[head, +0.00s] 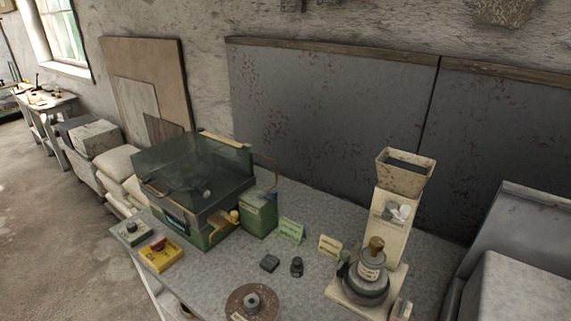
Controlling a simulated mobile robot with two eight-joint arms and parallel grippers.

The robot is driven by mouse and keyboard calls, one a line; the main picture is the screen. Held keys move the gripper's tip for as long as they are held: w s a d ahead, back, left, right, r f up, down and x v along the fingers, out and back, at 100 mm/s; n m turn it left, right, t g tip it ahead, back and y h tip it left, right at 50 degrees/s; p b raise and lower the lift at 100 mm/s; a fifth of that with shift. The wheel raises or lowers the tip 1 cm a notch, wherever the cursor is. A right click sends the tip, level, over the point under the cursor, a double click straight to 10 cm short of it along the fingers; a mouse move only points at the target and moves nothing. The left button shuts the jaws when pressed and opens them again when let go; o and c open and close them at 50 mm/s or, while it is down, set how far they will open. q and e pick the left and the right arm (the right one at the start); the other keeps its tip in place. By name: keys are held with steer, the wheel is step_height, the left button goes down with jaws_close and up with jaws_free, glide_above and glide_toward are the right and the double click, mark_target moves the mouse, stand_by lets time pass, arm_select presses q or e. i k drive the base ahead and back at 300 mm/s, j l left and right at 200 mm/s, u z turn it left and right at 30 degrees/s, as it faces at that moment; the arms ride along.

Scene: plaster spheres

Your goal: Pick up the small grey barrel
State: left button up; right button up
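A small dark grey, upright, barrel-like piece (297,267) stands on the grey worktable (315,297), near the middle of the head view. It may be the small grey barrel, but it is too small to be sure. Just left of it lies a low dark block (269,263). A larger grey rounded body with a brown knob (370,266) sits on the hopper machine to the right. Neither of my grippers is in view.
A rusty disc (236,305) with a grey hub lies at the front. A glass-covered case (185,175), a green box (259,214), yellow (172,260) and green (130,235) control boxes stand left. The hopper machine (390,228) stands right. Small cards (291,230) stand behind.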

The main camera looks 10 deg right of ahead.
mark_target(368, 277)
steer(key=k+l+z, duration=0.1)
steer(key=z, duration=1.05)
steer(key=i+j, duration=0.1)
steer(key=j, duration=0.65)
steer(key=k+u, duration=0.05)
